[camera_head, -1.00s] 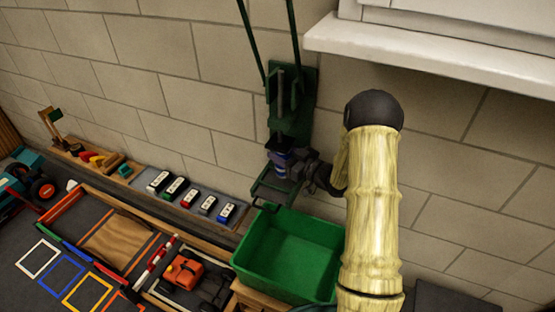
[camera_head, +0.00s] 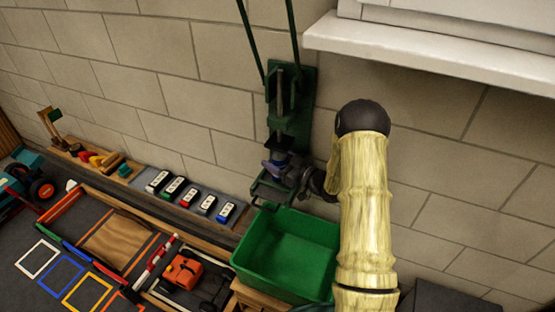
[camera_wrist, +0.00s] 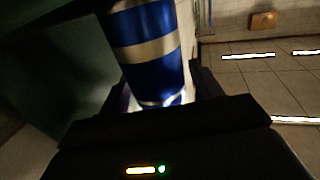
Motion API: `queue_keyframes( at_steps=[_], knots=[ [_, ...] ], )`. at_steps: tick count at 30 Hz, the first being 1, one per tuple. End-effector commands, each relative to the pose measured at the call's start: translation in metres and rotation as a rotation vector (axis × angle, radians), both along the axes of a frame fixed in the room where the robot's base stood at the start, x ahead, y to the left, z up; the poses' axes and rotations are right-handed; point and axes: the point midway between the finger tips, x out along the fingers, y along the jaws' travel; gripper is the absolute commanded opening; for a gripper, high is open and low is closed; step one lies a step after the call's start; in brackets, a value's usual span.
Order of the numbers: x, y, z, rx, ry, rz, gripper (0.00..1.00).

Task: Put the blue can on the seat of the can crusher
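The blue can with pale silver bands (camera_wrist: 148,45) stands between the two dark fingers of my gripper in the wrist view. My gripper (camera_head: 280,168) is closed about it near its lower end, with a finger on each side. In the head view the can is mostly hidden by the gripper. The green can crusher (camera_head: 292,100) is mounted on the wall, its long handles reaching up. The gripper and can are at its lower part, below the pressing block. The seat is hidden behind the gripper, so I cannot tell whether the can touches it.
A green bin (camera_head: 287,255) stands directly below the crusher. Several toy cars (camera_head: 190,195) line a ledge to the left. An orange vehicle (camera_head: 184,270) and a play mat lie lower left. A white shelf (camera_head: 430,55) juts from the wall at the upper right.

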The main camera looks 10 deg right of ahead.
Motion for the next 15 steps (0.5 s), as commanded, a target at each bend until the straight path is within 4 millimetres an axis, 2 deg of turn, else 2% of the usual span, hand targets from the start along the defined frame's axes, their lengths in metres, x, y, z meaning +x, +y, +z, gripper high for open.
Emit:
queue_keyframes(
  at_steps=[11, 15],
  knots=[
    [0.0, 0.0, 0.004, 0.0, 0.0, 0.0, 0.67],
    [-0.011, -0.009, 0.002, 0.0, 0.002, -0.002, 0.67]
  ],
)
